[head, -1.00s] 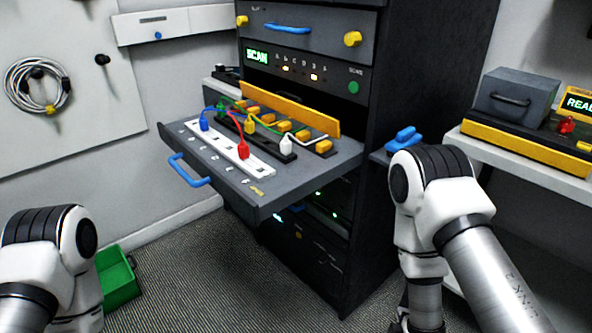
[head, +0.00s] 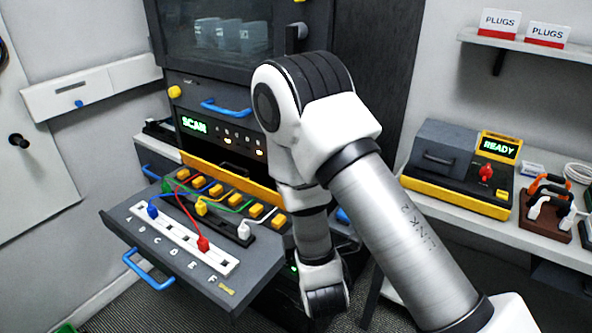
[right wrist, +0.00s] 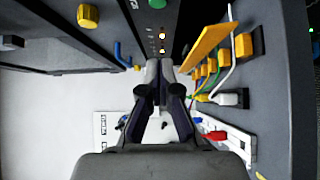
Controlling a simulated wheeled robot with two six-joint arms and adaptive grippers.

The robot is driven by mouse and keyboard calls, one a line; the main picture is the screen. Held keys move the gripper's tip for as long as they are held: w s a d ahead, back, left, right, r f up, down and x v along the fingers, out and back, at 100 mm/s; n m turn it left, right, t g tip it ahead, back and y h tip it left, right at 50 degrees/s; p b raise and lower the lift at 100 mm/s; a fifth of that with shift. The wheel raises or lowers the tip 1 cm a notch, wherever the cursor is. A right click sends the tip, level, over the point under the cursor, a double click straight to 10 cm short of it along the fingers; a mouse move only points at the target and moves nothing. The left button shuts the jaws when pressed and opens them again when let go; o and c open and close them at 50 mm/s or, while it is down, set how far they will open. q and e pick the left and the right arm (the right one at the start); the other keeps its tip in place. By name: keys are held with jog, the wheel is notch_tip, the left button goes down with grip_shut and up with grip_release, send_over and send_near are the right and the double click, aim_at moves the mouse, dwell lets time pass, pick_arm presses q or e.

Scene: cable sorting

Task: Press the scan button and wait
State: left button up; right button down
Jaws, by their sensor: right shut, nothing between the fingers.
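The scan panel with its lit green "SCAN" display (head: 194,125) is on the dark rack in the head view. Its small lamps (head: 260,153) are partly amber. The green scan button (right wrist: 157,3) shows at the top edge of the right wrist view. In the head view my right arm covers it. My right gripper (right wrist: 158,70) is shut and empty, with its tips pointing toward the panel and apart from the button. My left gripper is outside both views.
The pulled-out drawer holds a white socket strip (head: 178,240) with coloured plugs and cables, close to my right gripper. An orange rail (head: 232,178) stands behind it. A blue drawer handle (head: 226,106) sticks out above the panel. A bench with a "READY" device (head: 500,148) is at right.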

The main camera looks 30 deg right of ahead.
jog(key=s+d+p+x, duration=0.1)
jog(key=d+p+x, duration=0.1)
jog(key=x, duration=1)
jog(key=shift+w+d+p, duration=0.15)
jog(key=shift+d+p, duration=0.35)
jog(key=shift+p, duration=0.2)
jog(key=shift+r, duration=0.1)
